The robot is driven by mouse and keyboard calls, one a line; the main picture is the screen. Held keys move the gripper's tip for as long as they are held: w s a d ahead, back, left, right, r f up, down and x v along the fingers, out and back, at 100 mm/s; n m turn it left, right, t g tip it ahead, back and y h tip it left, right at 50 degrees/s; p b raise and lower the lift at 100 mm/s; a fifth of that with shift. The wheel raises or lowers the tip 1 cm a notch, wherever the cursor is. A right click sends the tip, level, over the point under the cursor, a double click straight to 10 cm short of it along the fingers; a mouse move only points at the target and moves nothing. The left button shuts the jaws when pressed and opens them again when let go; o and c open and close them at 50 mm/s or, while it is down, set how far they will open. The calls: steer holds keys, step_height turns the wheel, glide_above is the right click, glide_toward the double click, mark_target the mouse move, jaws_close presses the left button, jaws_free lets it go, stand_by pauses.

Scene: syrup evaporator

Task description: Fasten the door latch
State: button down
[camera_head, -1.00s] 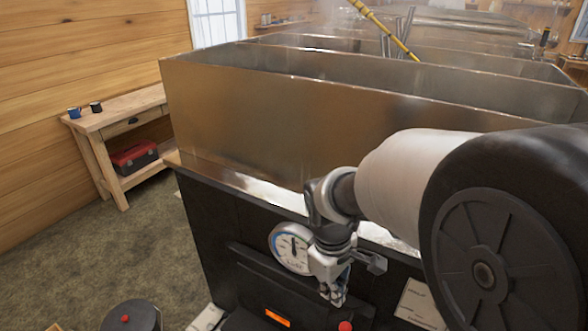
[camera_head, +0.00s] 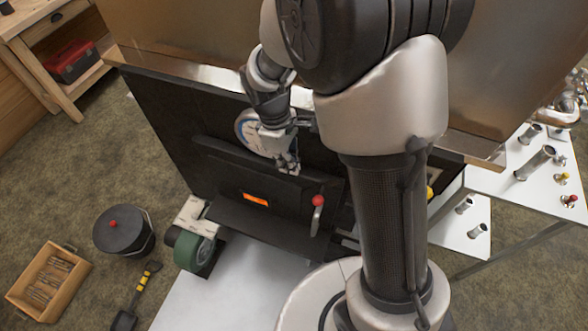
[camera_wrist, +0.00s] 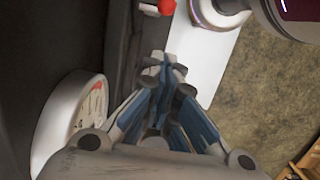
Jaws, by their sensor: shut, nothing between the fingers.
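The black firebox door (camera_head: 228,192) with a small glowing orange window is on the dark front of the evaporator. I cannot tell whether it sits fully closed. The latch is a short metal handle (camera_head: 316,221) with a red knob (camera_head: 318,201) on top, at the door's right side. My gripper (camera_head: 294,170) is shut and empty, up and left of the knob and apart from it, in front of the dark panel. In the wrist view the closed fingers (camera_wrist: 162,68) point toward the red knob (camera_wrist: 168,6) at the top edge, where the latch is partly cut off.
A round white gauge (camera_head: 243,128) is right beside my gripper, partly covered by it. A black lidded bucket (camera_head: 123,232), a wooden crate (camera_head: 50,283) and a small shovel (camera_head: 135,300) are on the floor at left. A white table (camera_head: 540,180) with metal fittings stands at right.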

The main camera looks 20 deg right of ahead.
mark_target(317, 196)
steer(key=s+d+f+b, duration=0.2)
steer(key=d+f+b, duration=0.1)
steer(key=f, duration=0.7)
steer(key=shift+s+d+f, duration=0.15)
steer(key=shift+s+d, duration=0.15)
steer(key=shift+d, duration=0.05)
steer(key=shift+w, duration=0.1)
